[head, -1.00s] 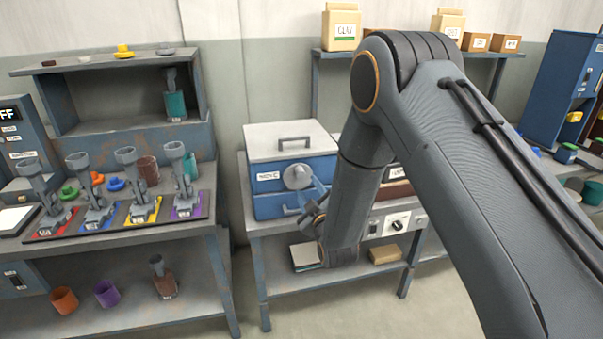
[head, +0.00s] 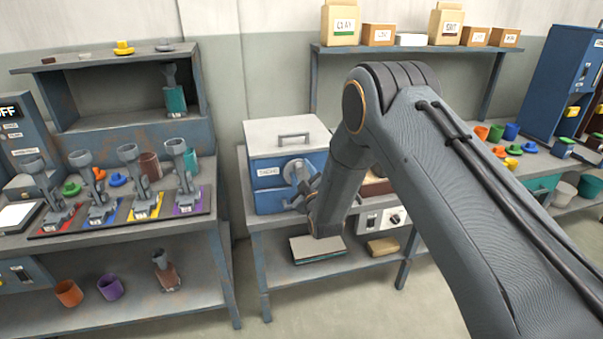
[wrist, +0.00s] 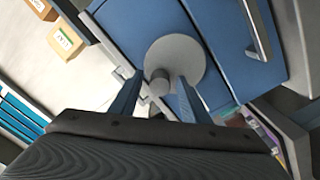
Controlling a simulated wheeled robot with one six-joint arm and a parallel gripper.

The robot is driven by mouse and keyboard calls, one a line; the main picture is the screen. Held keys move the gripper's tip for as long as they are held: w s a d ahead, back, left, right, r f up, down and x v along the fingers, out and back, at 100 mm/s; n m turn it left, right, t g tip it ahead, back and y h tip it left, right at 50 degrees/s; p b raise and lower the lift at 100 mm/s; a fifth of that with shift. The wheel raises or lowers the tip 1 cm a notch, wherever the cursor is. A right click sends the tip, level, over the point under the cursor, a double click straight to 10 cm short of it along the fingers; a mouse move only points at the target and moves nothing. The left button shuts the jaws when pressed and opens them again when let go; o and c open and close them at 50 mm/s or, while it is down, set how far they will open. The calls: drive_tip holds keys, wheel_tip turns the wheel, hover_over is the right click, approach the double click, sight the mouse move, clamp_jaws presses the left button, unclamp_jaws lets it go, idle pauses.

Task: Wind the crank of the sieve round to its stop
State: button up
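The sieve (head: 268,170) is a blue box with a grey lid and top handle, standing on the middle bench. Its crank is a round grey disc (head: 296,171) on the front face, partly hidden by my gripper (head: 306,190). In the wrist view the disc (wrist: 188,58) faces me, with a short grey knob (wrist: 159,81) near its rim. The two blue fingers of my gripper (wrist: 158,93) stand apart, one on each side of the knob. Gaps show beside the knob, so the fingers do not look closed on it.
The left bench (head: 215,225) carries several grey handled tools on coloured mats. A shelf (head: 410,50) with labelled bags and boxes hangs above.

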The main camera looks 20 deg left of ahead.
drive_tip(key=c, duration=1)
drive_tip(key=shift+o, duration=0.2)
